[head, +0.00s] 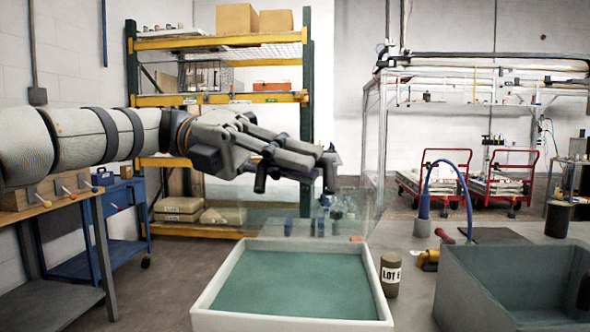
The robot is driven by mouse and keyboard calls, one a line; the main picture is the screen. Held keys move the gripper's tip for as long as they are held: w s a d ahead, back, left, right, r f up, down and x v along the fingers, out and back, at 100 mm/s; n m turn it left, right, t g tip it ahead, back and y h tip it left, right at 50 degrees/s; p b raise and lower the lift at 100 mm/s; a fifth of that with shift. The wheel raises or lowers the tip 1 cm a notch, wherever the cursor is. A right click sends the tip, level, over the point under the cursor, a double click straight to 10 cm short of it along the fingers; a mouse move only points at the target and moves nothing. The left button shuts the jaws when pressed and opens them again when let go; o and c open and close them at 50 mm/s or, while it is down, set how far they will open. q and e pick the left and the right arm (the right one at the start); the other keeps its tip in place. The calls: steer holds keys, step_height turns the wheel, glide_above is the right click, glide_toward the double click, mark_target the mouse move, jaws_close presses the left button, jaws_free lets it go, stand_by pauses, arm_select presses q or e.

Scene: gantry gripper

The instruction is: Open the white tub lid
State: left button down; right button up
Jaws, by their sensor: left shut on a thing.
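The white tub (204,307) stands open-topped at the bottom centre, with a flat green surface inside. A clear, see-through lid (262,222) stands up steeply along the tub's far side, raised off the opening. My left gripper (312,172) reaches in from the left above the tub's far side. It is shut on the lid near its upper edge; the fingers hide the exact contact. My right gripper cannot be made out.
A grey bin (468,290) stands right of the tub, with a dark shape cut off at the picture's edge. A can marked LOT (390,275) stands between them. Shelving (309,140) stands at the back.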

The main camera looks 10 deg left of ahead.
arm_select(q)
steer(key=c, duration=1.7)
jaws_free()
steer(key=shift+w, duration=0.1)
steer(key=shift+o, duration=0.2)
